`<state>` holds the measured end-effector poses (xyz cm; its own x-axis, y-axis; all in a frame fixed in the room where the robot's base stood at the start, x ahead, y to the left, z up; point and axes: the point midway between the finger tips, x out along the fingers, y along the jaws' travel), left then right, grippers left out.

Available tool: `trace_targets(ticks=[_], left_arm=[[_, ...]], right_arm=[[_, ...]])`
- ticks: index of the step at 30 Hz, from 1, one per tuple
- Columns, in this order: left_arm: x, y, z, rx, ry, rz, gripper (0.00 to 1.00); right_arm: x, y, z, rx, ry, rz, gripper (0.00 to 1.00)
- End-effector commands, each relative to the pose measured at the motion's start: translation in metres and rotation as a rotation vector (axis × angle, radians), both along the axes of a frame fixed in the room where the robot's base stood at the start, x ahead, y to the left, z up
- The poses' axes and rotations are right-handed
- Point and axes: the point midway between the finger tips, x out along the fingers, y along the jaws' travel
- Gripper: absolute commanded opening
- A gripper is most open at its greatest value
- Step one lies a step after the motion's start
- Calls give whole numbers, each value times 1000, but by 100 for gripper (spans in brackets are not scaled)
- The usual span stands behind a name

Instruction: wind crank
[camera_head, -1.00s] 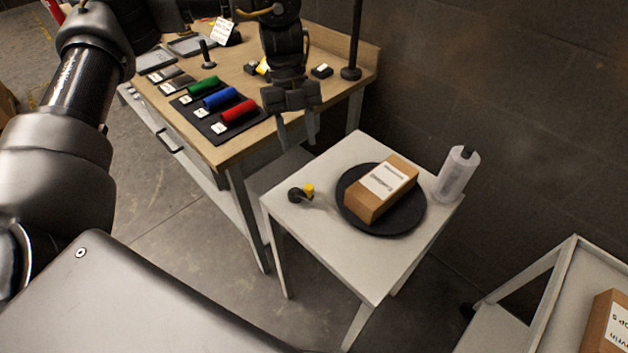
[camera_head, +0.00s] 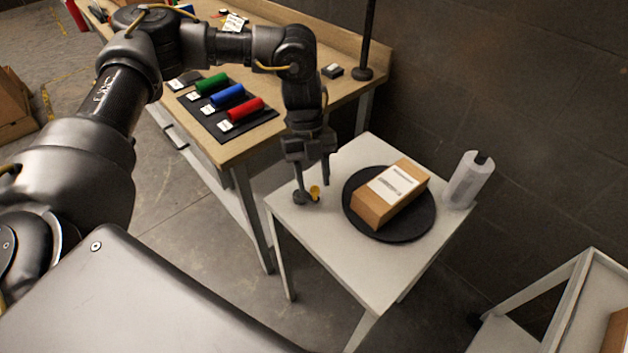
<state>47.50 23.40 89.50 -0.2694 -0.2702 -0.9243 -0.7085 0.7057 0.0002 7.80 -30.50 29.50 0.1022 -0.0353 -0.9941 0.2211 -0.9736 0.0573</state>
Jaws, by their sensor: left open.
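My left gripper (camera_head: 312,184) points down just above the crank, open. The left finger partly hides the dark piece. My right gripper is not in view.
A wooden workbench (camera_head: 262,147) with green, blue and red rolls on a dark mat is behind. A grey cart (camera_head: 566,302) stands at lower right. The white table's front is clear.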

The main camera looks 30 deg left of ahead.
Motion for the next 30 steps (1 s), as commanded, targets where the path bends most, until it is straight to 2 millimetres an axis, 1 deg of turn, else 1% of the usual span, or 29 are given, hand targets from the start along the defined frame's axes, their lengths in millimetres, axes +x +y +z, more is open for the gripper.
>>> trace_targets(ticks=[3, 7, 14, 24, 30], left_arm=[[-4, -3, -9, -1, 2, -3, 42], [-5, -5, -14, -1, -1, -2, 42], [-5, -5, -15, 0, 0, -1, 42], [-4, -5, -14, 0, 0, -1, 0], [-4, -4, -14, -1, 0, 12, 0]], right_arm=[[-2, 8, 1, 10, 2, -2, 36], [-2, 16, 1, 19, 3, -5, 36], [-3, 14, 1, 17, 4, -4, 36], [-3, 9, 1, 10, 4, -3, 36], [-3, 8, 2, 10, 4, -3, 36]])
